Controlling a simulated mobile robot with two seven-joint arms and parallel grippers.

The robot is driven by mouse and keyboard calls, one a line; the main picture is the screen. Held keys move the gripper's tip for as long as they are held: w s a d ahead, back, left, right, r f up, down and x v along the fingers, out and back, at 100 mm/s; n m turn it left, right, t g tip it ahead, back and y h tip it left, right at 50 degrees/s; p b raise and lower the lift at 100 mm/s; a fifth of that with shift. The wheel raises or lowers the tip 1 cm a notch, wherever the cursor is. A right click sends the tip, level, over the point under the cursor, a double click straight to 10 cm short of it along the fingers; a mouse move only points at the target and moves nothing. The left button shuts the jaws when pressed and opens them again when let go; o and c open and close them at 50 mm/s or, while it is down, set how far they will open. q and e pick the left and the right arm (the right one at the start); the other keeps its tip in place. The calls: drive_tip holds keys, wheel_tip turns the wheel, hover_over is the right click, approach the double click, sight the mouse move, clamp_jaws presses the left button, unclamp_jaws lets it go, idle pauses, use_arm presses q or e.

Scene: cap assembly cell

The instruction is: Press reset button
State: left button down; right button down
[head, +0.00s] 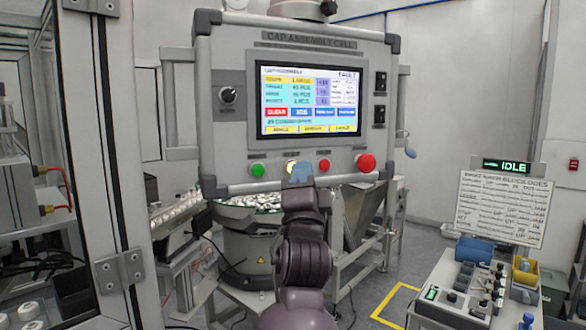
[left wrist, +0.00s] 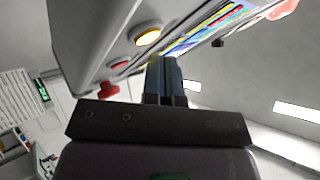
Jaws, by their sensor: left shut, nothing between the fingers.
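The control panel (head: 222,70) carries a row of buttons along its lower edge: a green one (head: 258,169), a lit yellow-white one (head: 291,168), a small red one (head: 323,165) and a larger red one (head: 366,162). Their labels are too small to read, so I cannot tell which is marked reset. My left gripper (head: 301,172) is shut and empty in front of the panel, partly covering the yellow button. In the left wrist view the yellow button (left wrist: 147,36) lies just above the shut blue-grey fingertips (left wrist: 162,66); contact cannot be told. My right gripper is not in view.
The panel's screen (head: 308,101) is lit, above the buttons. A bowl feeder (head: 247,245) stands below the panel. A bench with bins (head: 474,250) is at the right, under an IDLE sign (head: 506,165). A framed cabinet (head: 105,150) stands at the left.

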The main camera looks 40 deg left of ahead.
use_arm(q)
drive_tip(key=shift+w+a, duration=0.15)
drive_tip(key=shift+a, duration=0.05)
idle(0.4)
drive_tip(key=shift+w+a, duration=0.1)
drive_tip(key=shift+a, duration=0.1)
idle(0.4)
drive_tip(key=shift+d, duration=0.1)
drive_tip(key=shift+s+d, duration=0.25)
drive_tip(key=shift+d, duration=0.05)
idle(0.4)
